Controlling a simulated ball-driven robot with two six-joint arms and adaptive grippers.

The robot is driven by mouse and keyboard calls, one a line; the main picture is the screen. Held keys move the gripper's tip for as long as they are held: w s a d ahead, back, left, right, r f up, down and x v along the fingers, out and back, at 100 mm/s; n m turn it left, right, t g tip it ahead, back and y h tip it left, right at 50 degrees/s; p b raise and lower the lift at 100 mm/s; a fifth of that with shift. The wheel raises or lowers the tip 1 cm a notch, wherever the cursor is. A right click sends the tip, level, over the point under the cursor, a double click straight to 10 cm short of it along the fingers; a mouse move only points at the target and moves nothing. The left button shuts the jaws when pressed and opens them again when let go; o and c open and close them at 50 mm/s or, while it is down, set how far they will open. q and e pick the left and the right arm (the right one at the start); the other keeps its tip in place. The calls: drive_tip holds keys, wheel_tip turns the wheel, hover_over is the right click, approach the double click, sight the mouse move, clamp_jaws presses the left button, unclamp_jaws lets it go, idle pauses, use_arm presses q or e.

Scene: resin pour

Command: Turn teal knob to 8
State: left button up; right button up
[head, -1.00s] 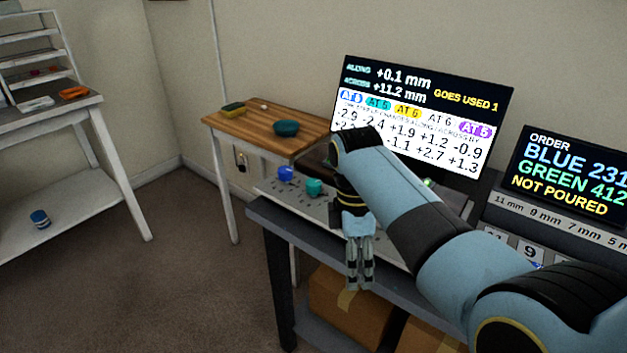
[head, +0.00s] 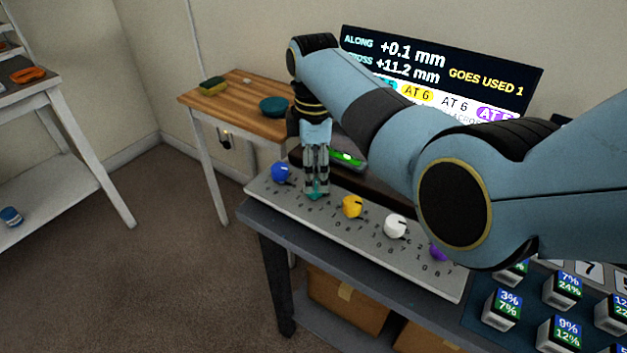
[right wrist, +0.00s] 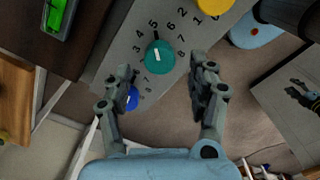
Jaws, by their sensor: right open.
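The teal knob (right wrist: 159,56) has a white pointer line and stands on a pale panel with a ring of printed numbers. In the right wrist view it lies between and just beyond the two open fingers of my right gripper (right wrist: 162,82). In the head view the right gripper (head: 317,190) points down over the teal knob (head: 316,196), which is mostly hidden by the fingers. I cannot tell whether a finger touches it. The screen (head: 435,75) is partly covered by my right arm. My left gripper is not in view.
On the panel (head: 400,262), a blue knob (head: 281,172) is left of the teal one; yellow (head: 352,206), white (head: 395,226) and purple (head: 438,252) knobs are to its right. A green-lit device (head: 346,157) sits behind. Several labelled cubes stand at lower right.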

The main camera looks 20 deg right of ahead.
wheel_tip(320, 180, down, 4)
drive_tip(key=shift+r, duration=0.15)
drive_tip(key=c, duration=0.9)
drive_tip(key=shift+c, duration=1.2)
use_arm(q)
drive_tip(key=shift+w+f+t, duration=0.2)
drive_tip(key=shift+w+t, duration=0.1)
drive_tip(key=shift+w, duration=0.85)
